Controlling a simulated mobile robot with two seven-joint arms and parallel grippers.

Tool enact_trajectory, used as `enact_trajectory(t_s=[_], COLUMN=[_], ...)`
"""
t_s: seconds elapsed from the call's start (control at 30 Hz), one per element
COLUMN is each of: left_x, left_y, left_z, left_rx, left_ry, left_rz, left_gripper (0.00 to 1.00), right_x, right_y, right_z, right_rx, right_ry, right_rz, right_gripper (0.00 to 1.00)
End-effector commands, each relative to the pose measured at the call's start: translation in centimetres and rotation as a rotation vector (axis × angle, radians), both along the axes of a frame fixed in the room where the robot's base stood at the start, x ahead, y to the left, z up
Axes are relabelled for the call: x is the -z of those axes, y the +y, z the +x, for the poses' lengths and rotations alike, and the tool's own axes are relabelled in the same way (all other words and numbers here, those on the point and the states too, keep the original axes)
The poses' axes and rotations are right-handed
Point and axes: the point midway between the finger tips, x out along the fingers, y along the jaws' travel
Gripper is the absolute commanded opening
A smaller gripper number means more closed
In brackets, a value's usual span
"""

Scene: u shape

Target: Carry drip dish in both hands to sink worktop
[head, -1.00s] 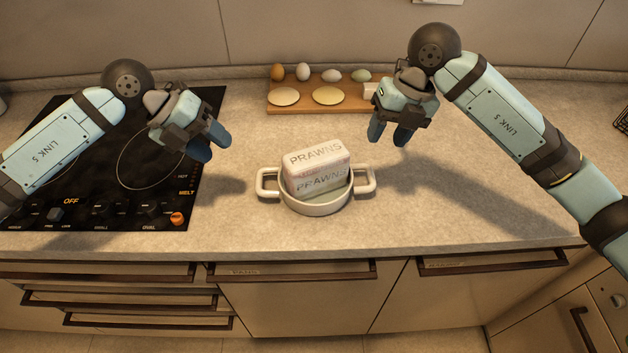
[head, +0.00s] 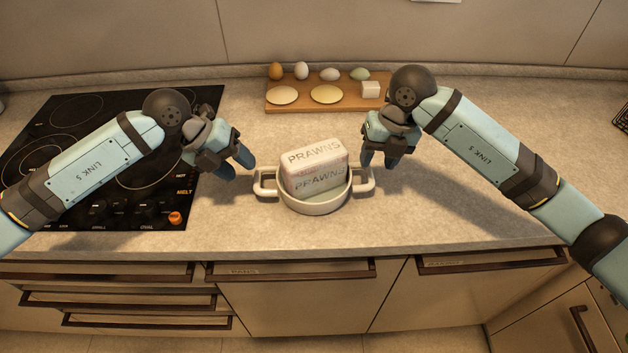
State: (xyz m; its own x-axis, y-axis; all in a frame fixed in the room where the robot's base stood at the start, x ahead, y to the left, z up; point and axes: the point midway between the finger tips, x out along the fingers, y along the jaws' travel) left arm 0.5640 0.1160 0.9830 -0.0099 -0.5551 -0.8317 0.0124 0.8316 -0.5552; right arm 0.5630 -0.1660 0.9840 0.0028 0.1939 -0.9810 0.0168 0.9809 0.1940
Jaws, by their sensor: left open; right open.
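The drip dish (head: 318,206) is a round cream dish with a loop handle on its left side (head: 264,182) and another on its right side (head: 363,182). It stands on the stone worktop. A block labelled PRAWNS (head: 314,167) sits tilted in it. My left gripper (head: 240,168) is open and empty, just up and left of the left handle. My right gripper (head: 377,162) is open and empty, just above and behind the right handle. Neither visibly touches the dish. The sink worktop cannot be made out.
A black hob (head: 60,140) with knobs lies to the left. A wooden board (head: 304,105) with several eggs, two pale discs and a white cube is behind the dish. A dark wire rack (head: 622,118) shows at the right edge. The worktop front edge and drawers are below.

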Motion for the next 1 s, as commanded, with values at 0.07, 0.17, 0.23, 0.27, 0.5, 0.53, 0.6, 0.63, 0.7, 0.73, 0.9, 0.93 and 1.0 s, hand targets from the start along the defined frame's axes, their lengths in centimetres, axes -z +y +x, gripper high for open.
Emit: enact_trajectory(t_s=[0.07,0.17,0.23,0.27,0.5,0.53,0.6,0.63,0.7,0.73,0.9,0.93,1.0], left_x=[1.2,2.5,3.2,3.5,4.4,4.4,4.5,4.4,4.4,4.4,4.4,4.4,4.4], left_y=[-0.9,-1.7,-2.2,-2.4,-3.0,-3.0,-3.0,-3.0,-3.0,-3.0,-3.0,-3.0,-3.0], left_z=[0.0,0.0,0.0,0.0,0.0,0.0,0.0,0.0,0.0,0.0,0.0,0.0,0.0], left_rx=[0.001,0.001,0.001,0.001,0.000,0.000,0.000,0.000,0.000,0.000,0.000,-0.001,-0.001], left_ry=[0.001,0.001,0.001,0.001,-0.002,-0.002,-0.002,-0.002,-0.001,-0.001,-0.001,-0.001,-0.001], left_rz=[-0.001,0.000,-0.001,-0.001,0.000,0.000,0.000,0.000,0.000,0.000,0.000,0.000,0.000], left_gripper=[0.47,0.47,0.47,0.47,0.47,0.47,0.47,0.47,0.47,0.47,0.10,0.03,0.00], right_x=[1.5,3.0,3.9,4.2,5.3,5.3,5.3,5.3,5.3,5.3,5.3,5.3,5.3], right_y=[0.4,0.7,0.8,0.9,1.1,1.1,1.1,1.1,1.1,1.1,1.1,1.1,1.1], right_z=[-0.1,-0.1,0.0,0.0,0.0,0.0,0.0,0.0,0.0,0.0,0.0,0.0,0.0], right_rx=[0.000,0.000,0.000,0.000,0.000,0.000,-0.001,-0.001,-0.001,-0.001,0.000,-0.001,0.000], right_ry=[0.003,0.002,0.002,0.002,-0.001,-0.001,-0.001,-0.001,-0.001,-0.001,-0.001,-0.001,-0.001], right_rz=[0.001,0.001,0.001,0.001,0.001,0.001,0.001,0.001,0.001,0.001,0.001,0.001,0.001], right_gripper=[0.45,0.45,0.45,0.45,0.45,0.45,0.45,0.45,0.45,0.45,0.08,0.01,0.00])
